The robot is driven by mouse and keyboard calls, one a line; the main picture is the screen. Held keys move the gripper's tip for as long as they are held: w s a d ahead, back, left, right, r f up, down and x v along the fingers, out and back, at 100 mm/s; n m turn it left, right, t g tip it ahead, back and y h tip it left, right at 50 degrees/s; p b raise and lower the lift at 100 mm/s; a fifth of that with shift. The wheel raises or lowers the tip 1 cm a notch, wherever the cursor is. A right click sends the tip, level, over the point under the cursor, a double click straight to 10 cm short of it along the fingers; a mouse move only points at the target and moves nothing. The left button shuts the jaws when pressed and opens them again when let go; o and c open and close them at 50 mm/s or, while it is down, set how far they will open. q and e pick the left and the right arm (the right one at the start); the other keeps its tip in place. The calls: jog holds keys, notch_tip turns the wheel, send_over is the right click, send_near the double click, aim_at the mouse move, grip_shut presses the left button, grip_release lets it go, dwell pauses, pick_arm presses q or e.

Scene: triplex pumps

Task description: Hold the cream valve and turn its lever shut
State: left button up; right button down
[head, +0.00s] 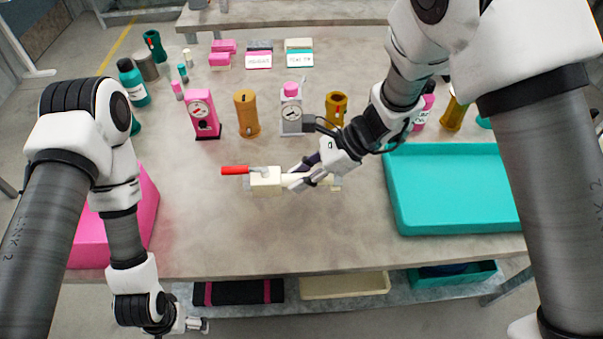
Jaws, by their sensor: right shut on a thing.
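The cream valve (266,181) is in the middle of the table in the head view. Its red lever (235,170) points left, lying along the line of the valve body. My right gripper (310,179) is shut on the cream valve at its right part, and its fingers hide some of that part. Whether the valve touches the table is hard to tell. My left gripper (196,325) hangs low at the front, below the table edge and well away from the valve. Its fingers are too small to tell open from shut.
A teal tray (455,226) lies to the right and a pink bin (145,210) to the left. Pink and grey gauge pumps (205,115) and orange cylinders (246,115) stand behind the valve. The table is bare around the valve's left and front.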

jog(key=shift+f+b, duration=2.3)
jog(key=shift+f, duration=0.85)
